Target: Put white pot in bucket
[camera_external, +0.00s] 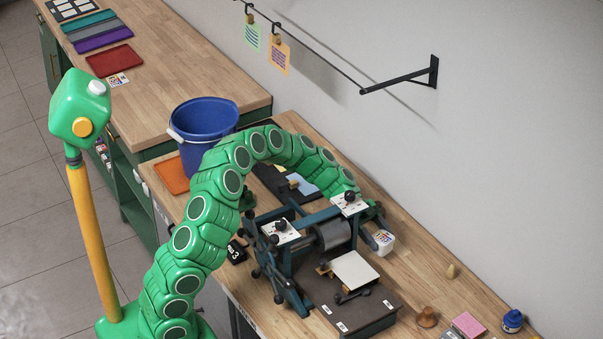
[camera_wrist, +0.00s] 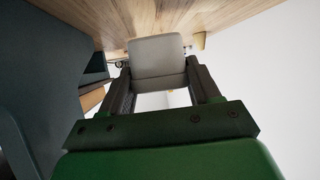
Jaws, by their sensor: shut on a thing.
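The white pot (camera_external: 384,243), with a coloured label, is beside the press's far right side, close to the wall. My gripper (camera_external: 375,222) reaches over the press and is shut on the pot; the press and arm partly hide the fingers. In the wrist view the pale pot (camera_wrist: 157,58) sits between the two dark fingers of my gripper (camera_wrist: 161,82). I cannot tell whether the pot touches the wooden top. The blue bucket (camera_external: 190,150) stands upright at the back left, behind my arm, with its open top partly visible.
A printing press (camera_external: 300,262) with a roller and knobs stands between my base and the pot. A wooden stopper (camera_external: 427,317), a pink pad (camera_external: 468,325) and a blue jar (camera_external: 512,321) lie at front right. An orange tray (camera_external: 171,175) is by the bucket. A wall rail (camera_external: 400,75) juts out above.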

